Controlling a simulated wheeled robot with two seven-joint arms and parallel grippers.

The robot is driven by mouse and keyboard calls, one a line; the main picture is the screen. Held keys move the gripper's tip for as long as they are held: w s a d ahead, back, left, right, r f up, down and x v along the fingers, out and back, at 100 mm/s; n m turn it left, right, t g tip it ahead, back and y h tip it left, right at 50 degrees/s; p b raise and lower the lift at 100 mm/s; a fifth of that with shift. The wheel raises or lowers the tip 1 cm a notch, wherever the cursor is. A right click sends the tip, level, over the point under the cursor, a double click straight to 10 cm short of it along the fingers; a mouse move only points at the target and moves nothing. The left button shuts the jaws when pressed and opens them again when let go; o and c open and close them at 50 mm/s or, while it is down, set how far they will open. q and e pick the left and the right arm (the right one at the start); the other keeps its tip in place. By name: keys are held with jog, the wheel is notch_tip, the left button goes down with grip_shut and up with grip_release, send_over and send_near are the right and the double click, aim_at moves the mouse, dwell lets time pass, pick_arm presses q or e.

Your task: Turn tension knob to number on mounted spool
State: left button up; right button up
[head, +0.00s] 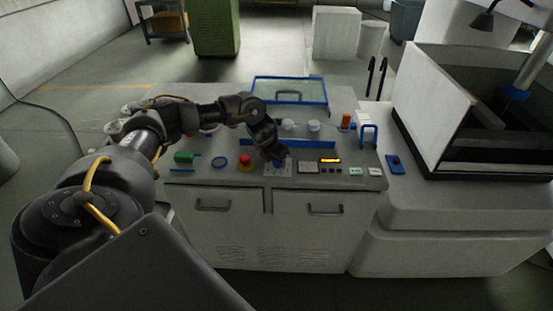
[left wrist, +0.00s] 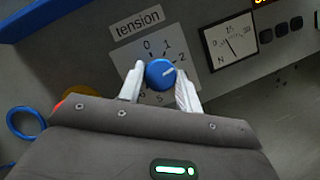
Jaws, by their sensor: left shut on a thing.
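The blue tension knob (left wrist: 161,73) sits on a white dial plate (left wrist: 130,56) under a "tension" label (left wrist: 137,22). Its white pointer line points up and right, close to the 2. The 0, 1, 2 and 5 are readable; other numbers are partly hidden by my fingers. My left gripper (left wrist: 160,82) is shut on the knob, one pale finger on each side. In the head view my left gripper (head: 280,158) covers the knob above the dial plate (head: 277,170). An orange-brown spool-like piece (head: 346,121) stands at the back right; no number is readable on it. My right gripper is not in view.
A needle meter marked N (left wrist: 230,42) and a lit amber display (head: 330,160) are right of the dial. White cylinders (head: 314,126) and a blue-framed tray (head: 290,90) lie behind.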

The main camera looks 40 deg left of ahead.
pick_arm(q)
jog(key=shift+r, duration=0.1)
jog(key=o, duration=1)
jog(key=b+v, duration=0.2)
jog(key=v, duration=0.8)
jog(key=shift+s+r, duration=0.2)
jog(key=shift+r, duration=0.1)
